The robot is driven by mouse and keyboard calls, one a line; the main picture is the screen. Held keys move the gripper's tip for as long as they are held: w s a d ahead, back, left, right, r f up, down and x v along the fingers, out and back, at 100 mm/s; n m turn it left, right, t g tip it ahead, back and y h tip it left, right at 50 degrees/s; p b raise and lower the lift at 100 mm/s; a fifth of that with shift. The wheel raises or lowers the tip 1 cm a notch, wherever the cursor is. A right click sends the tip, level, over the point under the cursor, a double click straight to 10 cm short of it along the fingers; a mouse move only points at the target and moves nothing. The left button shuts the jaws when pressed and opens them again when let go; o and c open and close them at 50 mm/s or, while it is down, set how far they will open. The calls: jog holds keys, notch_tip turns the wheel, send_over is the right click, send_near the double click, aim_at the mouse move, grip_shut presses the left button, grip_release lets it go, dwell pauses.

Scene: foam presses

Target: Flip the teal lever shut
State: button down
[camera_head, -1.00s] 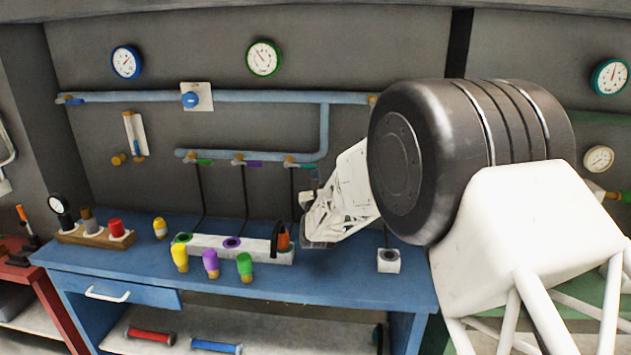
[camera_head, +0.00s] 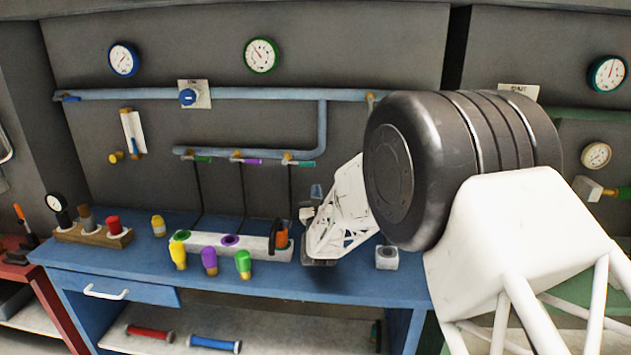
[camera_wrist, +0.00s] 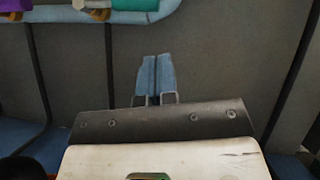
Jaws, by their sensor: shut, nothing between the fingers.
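The teal lever (camera_head: 305,164) is a short handle lying sideways, pointing right from a brass valve (camera_head: 288,158) at the end of the lower blue pipe. In the wrist view the teal lever (camera_wrist: 133,5) shows at the top edge and is cut off, with its brass valve (camera_wrist: 98,14) to the left. My gripper (camera_head: 316,190) is below the lever in the head view and apart from it. In the wrist view my gripper (camera_wrist: 153,78) has its two blue-grey fingers pressed together, empty, below the lever.
A green lever (camera_head: 203,159) and a purple lever (camera_head: 252,161) hang left of the teal one. Below, a white block (camera_head: 205,243) and several coloured pegs stand on the blue bench (camera_head: 130,262). A small white socket (camera_head: 387,258) stands to the right of my gripper.

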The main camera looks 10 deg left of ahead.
jog(key=v, duration=0.8)
jog(key=shift+w, duration=0.15)
jog(key=d+r+n+g, duration=0.5)
jog(key=d+r+n, duration=0.2)
jog(key=r+n, duration=0.1)
jog(key=s+d+r+n+g+h, duration=0.2)
jog(key=s+d+r+n+g, duration=0.3)
jog(key=s+d+n, duration=0.4)
jog(key=s+d+n+g, duration=0.4)
jog(key=s, duration=0.8)
jog(key=s+d+f+n+g+h, duration=0.1)
jog(key=s+d+n+g, duration=0.2)
jog(key=s, duration=1)
jog(key=s+d+n+g+h, duration=0.1)
jog(key=s+d+n+g, duration=0.3)
jog(key=s, duration=0.9)
jog(key=n, duration=0.3)
jog(key=shift+s+d+f+g, duration=0.15)
jog(key=shift+d+f+g, duration=0.15)
jog(key=shift+d+f, duration=0.1)
